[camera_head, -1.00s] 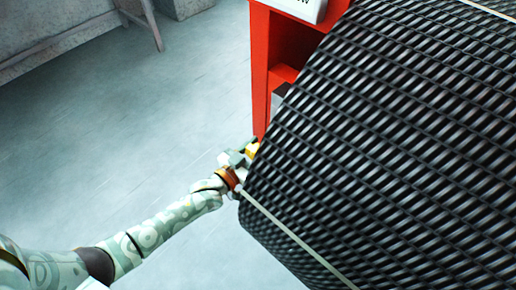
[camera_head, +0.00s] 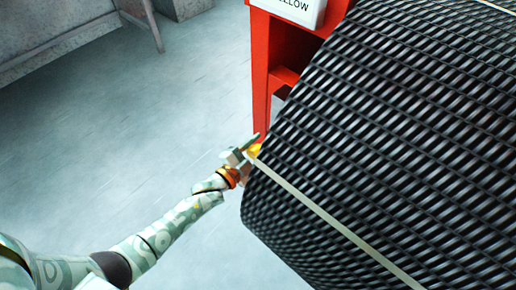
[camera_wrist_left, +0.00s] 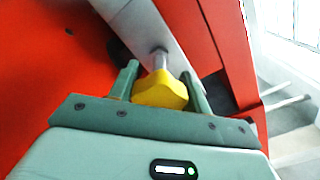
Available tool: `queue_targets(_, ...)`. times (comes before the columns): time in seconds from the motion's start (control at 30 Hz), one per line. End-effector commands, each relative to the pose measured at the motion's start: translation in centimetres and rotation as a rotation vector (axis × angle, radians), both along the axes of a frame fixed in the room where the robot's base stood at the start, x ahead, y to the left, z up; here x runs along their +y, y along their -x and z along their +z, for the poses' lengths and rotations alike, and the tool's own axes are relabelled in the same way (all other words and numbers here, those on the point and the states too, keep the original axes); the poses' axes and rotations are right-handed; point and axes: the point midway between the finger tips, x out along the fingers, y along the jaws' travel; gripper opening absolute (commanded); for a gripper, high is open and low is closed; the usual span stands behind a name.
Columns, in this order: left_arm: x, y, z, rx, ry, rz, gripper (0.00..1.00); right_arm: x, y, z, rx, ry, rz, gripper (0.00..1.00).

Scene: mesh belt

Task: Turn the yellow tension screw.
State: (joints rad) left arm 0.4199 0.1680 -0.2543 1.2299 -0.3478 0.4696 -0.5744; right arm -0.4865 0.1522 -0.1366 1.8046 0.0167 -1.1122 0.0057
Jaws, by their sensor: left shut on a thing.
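The yellow tension screw (camera_wrist_left: 160,91) shows in the left wrist view as a faceted yellow head on a pale shaft (camera_wrist_left: 159,59) that runs into a grey metal bar. My left gripper (camera_wrist_left: 160,85) has one finger on each side of the yellow head and is shut on it. In the head view, only a small part of the yellow screw (camera_head: 254,149) shows between the fingers of my left gripper (camera_head: 250,147), beside the belt's left edge. My right gripper is not in view.
The black mesh belt (camera_head: 390,130) fills the right side, with a pale strip (camera_head: 330,218) across it. A red frame (camera_head: 261,80) stands behind, carrying a white sign (camera_head: 298,8) that partly reads "YELLOW". Grey floor (camera_head: 130,130) at left is clear.

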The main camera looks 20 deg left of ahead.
Motion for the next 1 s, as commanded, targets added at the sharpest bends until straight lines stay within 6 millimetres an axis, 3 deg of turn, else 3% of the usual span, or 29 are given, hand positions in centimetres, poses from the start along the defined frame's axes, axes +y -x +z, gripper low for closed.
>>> queue_targets(0.37,0.0,0.1,-0.2,-0.117,-0.333,-0.001,0.25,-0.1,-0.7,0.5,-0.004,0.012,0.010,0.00)
queue_targets(1.0,0.1,0.1,0.0,-0.283,-0.796,-0.003,0.25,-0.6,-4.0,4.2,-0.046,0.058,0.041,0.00)
